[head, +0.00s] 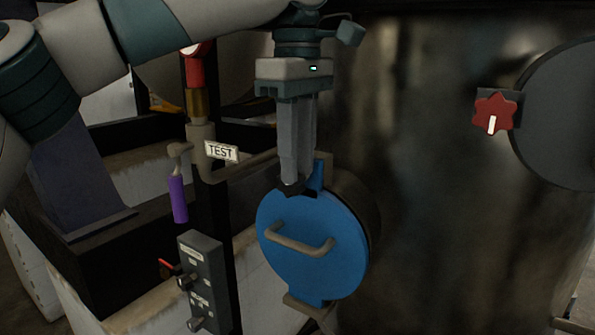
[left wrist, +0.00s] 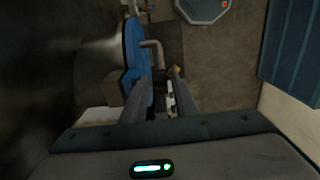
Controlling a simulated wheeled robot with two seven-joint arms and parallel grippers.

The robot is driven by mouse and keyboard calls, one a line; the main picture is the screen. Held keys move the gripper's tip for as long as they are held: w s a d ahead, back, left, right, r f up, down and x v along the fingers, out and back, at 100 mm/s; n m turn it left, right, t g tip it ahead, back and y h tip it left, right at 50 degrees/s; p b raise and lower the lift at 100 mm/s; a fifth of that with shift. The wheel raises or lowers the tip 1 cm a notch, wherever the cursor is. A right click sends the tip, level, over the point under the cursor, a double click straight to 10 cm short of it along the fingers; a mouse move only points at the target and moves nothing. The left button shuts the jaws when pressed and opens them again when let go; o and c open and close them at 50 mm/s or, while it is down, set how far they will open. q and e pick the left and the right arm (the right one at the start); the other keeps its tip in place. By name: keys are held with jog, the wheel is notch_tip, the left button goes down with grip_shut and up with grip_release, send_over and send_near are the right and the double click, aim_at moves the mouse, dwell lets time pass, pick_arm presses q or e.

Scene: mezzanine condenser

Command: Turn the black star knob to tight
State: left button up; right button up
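The blue round cover (head: 300,265) with its tan bar handle (head: 317,247) sits at centre in the head view. It also shows edge-on in the left wrist view (left wrist: 136,52). My left gripper (head: 291,187) points down at the cover's top edge. A small dark part shows at its fingertips; I cannot tell whether it is the black star knob. In the left wrist view the two fingers (left wrist: 162,82) stand apart, with something black and a white strip between them. Whether they press on it is unclear. No tight mark is readable. My right gripper is out of view.
A red star knob (head: 494,114) with a white mark sits by a round grey cover (head: 563,120) at right. At left are a TEST tag (head: 221,151), a valve with a purple handle (head: 178,199) and a grey switch box (head: 200,275).

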pick_arm(q)
jog(key=shift+w+f+p, duration=0.15)
jog(key=shift+f+p, duration=0.2)
jog(key=shift+f, duration=1.2)
grip_shut()
